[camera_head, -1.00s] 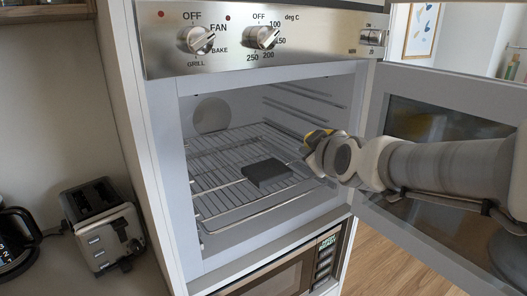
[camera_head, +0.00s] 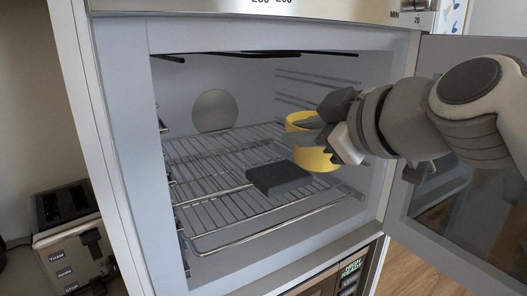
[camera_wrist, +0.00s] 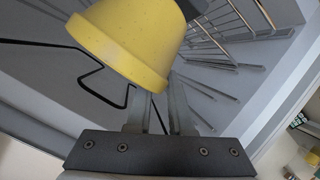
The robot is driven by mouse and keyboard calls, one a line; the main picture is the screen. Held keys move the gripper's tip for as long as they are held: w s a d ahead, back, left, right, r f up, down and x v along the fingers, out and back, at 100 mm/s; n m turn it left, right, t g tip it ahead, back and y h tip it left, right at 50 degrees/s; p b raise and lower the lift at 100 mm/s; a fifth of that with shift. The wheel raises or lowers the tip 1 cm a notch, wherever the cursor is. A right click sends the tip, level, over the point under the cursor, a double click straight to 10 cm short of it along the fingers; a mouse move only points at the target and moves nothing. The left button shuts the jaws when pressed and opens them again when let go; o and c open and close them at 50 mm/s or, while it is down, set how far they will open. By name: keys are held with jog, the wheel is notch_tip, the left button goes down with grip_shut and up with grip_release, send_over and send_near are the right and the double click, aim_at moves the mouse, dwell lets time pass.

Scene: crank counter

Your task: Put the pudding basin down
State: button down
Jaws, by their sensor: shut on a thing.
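The yellow pudding basin (camera_head: 314,156) is inside the oven, at the right part of the opening in the head view, partly hidden by my gripper. My gripper (camera_head: 318,135) reaches in from the right and is shut on the basin. In the wrist view the basin (camera_wrist: 130,42) fills the top middle, beyond the fingers (camera_wrist: 160,108). The basin appears above the wire rack (camera_head: 225,200); I cannot tell whether it touches the rack.
A dark flat block (camera_head: 278,178) lies on the rack's middle, close to the basin. The oven door (camera_head: 440,240) is open at the right. The rack's left part is clear. A toaster (camera_head: 68,240) stands outside at the left.

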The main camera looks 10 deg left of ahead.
jog(key=shift+w+a, duration=0.2)
jog(key=shift+a, duration=0.15)
jog(key=w+a+p, duration=0.2)
jog(key=w+a, duration=1)
jog(key=w, duration=0.3)
jog(key=f+b, duration=0.1)
jog(key=f, duration=0.1)
jog(key=f+b, duration=0.3)
jog(key=f, duration=0.1)
jog(key=shift+d+f, duration=0.35)
jog(key=shift+f, duration=0.05)
jog(key=shift+w+a, duration=0.15)
jog(key=shift+w, duration=0.05)
jog(key=shift+f, duration=0.1)
jog(key=c, duration=0.8)
grip_release()
